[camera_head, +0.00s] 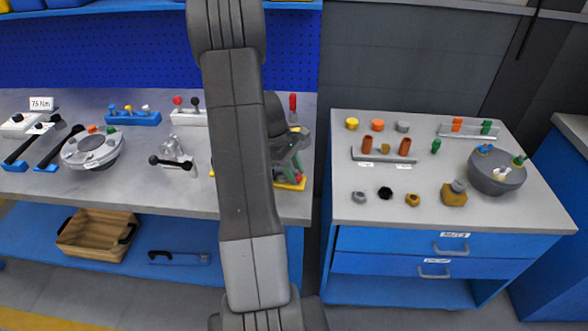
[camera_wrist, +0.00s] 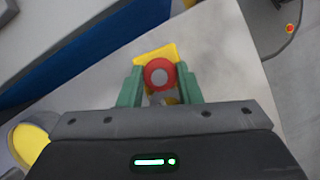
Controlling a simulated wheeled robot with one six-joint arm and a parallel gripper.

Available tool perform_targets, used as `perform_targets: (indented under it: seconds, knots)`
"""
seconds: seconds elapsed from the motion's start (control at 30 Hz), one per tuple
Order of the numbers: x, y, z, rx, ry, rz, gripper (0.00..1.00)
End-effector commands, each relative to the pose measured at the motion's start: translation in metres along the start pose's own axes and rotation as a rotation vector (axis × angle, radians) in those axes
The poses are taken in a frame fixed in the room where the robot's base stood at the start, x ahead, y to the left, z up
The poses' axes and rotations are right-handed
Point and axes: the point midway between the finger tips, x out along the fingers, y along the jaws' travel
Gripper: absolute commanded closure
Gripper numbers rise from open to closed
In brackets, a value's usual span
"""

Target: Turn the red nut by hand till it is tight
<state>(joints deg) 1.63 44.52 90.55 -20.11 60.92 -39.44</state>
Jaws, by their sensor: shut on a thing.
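The red nut (camera_wrist: 151,67) is a red ring around a grey round centre in the wrist view. It sits over a yellow piece (camera_wrist: 150,54), between the two green fingers of my gripper (camera_wrist: 159,83). The fingers are shut on it from the left and right. In the head view, my gripper (camera_head: 297,165) points down at the right end of the left bench, above a yellow base (camera_head: 287,185). A small red part shows at its fingertips there. My arm hides much of this spot, and the nut's thread and seating are hidden.
The left bench (camera_head: 150,200) carries a grey round flanged part (camera_head: 91,148), a clamp (camera_head: 174,158) and levers. A gap separates it from the right bench (camera_head: 390,212), which holds several loose fittings and a grey dome (camera_head: 490,178). A yellow round thing (camera_wrist: 30,143) shows at lower left.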

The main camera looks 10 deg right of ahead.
Motion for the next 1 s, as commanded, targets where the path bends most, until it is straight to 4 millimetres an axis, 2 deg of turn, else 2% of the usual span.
perform_targets:
  seconds: [0.33, 1.0]
  knots:
    - [-0.0012, 0.0022, 0.0003, 0.204, 0.001, -0.082, 0.92]
    - [-0.0007, 0.0019, 0.0004, 0.210, 0.001, -0.085, 0.92]
